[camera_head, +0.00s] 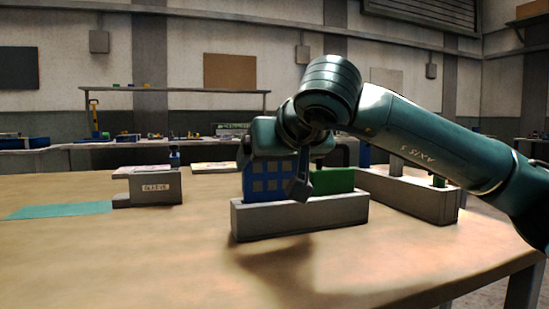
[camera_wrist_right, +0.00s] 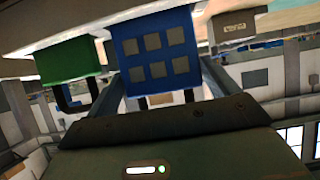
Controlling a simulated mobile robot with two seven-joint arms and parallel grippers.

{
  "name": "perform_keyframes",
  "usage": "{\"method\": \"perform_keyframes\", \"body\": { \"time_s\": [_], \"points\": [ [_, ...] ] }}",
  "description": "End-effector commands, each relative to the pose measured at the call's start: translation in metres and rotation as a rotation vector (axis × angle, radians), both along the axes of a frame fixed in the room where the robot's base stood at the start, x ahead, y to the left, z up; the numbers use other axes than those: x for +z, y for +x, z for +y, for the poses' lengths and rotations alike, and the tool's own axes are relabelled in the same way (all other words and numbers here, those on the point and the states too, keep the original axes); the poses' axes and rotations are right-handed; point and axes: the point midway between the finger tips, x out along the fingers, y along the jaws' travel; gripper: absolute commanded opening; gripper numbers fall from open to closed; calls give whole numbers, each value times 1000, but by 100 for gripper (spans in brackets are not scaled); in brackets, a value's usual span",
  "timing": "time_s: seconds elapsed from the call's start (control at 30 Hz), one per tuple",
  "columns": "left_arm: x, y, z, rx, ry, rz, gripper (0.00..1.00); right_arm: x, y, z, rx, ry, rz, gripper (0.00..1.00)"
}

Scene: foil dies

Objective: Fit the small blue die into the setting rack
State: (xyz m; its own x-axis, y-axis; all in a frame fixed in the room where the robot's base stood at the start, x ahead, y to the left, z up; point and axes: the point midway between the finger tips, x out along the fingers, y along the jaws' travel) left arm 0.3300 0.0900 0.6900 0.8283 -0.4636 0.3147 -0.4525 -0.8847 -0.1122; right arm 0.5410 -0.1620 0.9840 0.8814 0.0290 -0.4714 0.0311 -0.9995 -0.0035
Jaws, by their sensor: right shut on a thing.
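The blue die (camera_head: 262,182), a flat block with rows of grey squares, is upright at the left part of the long grey setting rack (camera_head: 300,221). Its lower edge meets the rack's top; I cannot tell how deep it sits. My right gripper (camera_head: 292,180) is shut on it from above and behind, hiding part of it. In the right wrist view the blue die (camera_wrist_right: 158,52) is between the fingers, its lower edge towards the rack (camera_wrist_right: 75,18). A green die (camera_head: 334,181) with a black handle stands in the rack to the right. My left gripper is not in view.
A second grey rack (camera_head: 408,193) holding green pieces stands at the right, behind my arm. A grey labelled block (camera_head: 150,187) and a teal mat (camera_head: 60,211) lie at the left. The front of the wooden table (camera_head: 130,265) is clear.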

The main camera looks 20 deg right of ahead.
Motion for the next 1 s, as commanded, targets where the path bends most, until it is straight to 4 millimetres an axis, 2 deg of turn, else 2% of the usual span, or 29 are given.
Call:
{"method": "perform_keyframes", "body": {
  "time_s": [1.0],
  "points": [
    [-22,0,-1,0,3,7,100,-25,0,0,0,1,-4,44]
  ]
}}
